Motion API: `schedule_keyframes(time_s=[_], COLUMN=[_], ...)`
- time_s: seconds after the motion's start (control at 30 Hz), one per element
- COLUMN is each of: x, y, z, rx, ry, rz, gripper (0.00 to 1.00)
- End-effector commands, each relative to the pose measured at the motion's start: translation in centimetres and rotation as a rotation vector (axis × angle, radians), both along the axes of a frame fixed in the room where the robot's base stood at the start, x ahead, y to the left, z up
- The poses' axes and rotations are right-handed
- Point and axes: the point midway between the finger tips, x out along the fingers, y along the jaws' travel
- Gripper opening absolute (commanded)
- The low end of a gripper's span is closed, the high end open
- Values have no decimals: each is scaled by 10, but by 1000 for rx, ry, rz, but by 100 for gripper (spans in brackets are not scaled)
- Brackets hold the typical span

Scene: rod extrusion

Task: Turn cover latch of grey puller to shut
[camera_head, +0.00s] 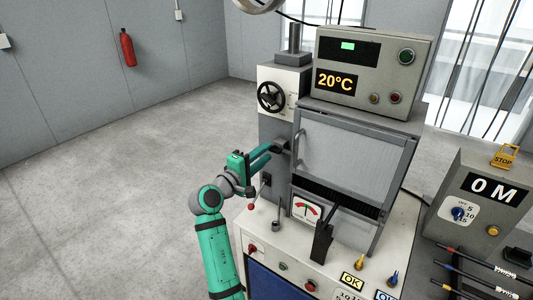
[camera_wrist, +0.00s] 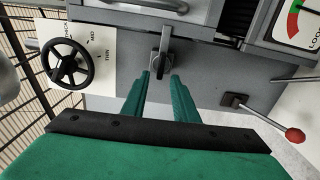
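The grey machine (camera_head: 284,198) has a hinged mesh cover (camera_head: 345,150) on its front, which appears lowered. A small dark latch lever (camera_wrist: 162,48) on a grey plate stands at the machine's face in the wrist view, close to the cover's edge. My gripper (camera_wrist: 160,76) is open, with its two green fingers pointing at the latch. The latch is just beyond the fingertips and roughly between them; I cannot tell whether they touch it. In the head view my gripper (camera_head: 276,149) reaches the machine's left side and partly hides the latch area.
A black handwheel (camera_head: 271,96) sits at upper left. A red-knobbed lever (camera_wrist: 290,133) sticks out right of my gripper. A gauge (camera_head: 306,210) and black handle (camera_head: 322,240) are at the front. A control box reading 0 M (camera_head: 480,205) stands right. Open floor lies left.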

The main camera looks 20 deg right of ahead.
Motion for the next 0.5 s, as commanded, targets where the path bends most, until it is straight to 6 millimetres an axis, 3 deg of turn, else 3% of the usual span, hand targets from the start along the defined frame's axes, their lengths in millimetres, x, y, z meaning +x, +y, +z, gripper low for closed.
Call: schedule_keyframes(time_s=[0.3, 0.5], x=[-37, -52], y=[47, 65], z=[-1, -1], rx=[0, 1], ry=[0, 2], rz=[0, -2], gripper=[27, 27])
